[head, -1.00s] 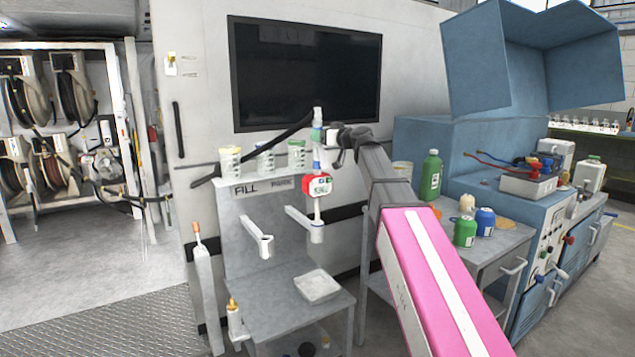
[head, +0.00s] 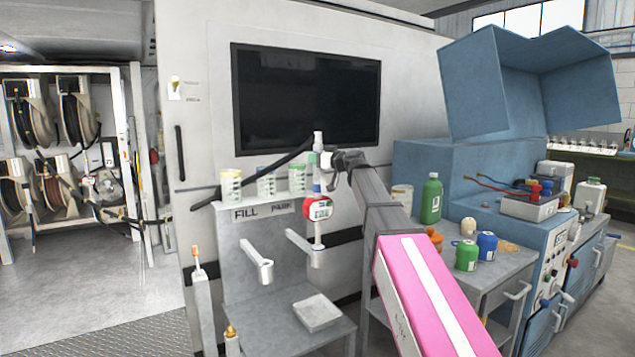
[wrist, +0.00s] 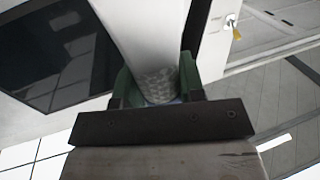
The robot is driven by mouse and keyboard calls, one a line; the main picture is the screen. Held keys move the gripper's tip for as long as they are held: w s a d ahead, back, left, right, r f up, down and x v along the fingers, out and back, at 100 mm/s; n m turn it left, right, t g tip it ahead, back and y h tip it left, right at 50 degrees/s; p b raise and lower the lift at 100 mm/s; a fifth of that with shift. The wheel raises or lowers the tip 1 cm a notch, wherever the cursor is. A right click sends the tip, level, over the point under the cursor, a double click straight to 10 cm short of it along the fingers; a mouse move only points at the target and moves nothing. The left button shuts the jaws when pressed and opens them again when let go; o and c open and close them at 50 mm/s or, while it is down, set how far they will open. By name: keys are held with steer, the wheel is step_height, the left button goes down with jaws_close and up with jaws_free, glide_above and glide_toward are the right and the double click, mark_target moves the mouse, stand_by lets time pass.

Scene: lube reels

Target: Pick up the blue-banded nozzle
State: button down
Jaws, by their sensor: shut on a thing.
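The nozzle (head: 318,208) hangs upright in the head view, with a white top, a red and white meter body and blue just above the meter. Its lower end sits at the cup of the right bracket arm (head: 305,245), under the PARK label. My gripper (head: 319,160) reaches in from the right and is shut on the upper part of the nozzle, above the meter. In the wrist view its green fingers lie on both sides of a pale, ribbed piece (wrist: 158,86) of it. The fingertips are small in the head view.
A black hose (head: 265,168) runs left from the nozzle top. Several banded cups (head: 267,182) stand on the ledge, close left. An empty bracket arm (head: 257,260) and a grey tray (head: 317,313) are below. A bench with bottles (head: 431,198) stands right. A dark screen (head: 306,98) is behind.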

step_height(320, 180, up, 10)
steer(key=shift+f, duration=0.15)
stand_by(0.3)
steer(key=shift+s, duration=0.1)
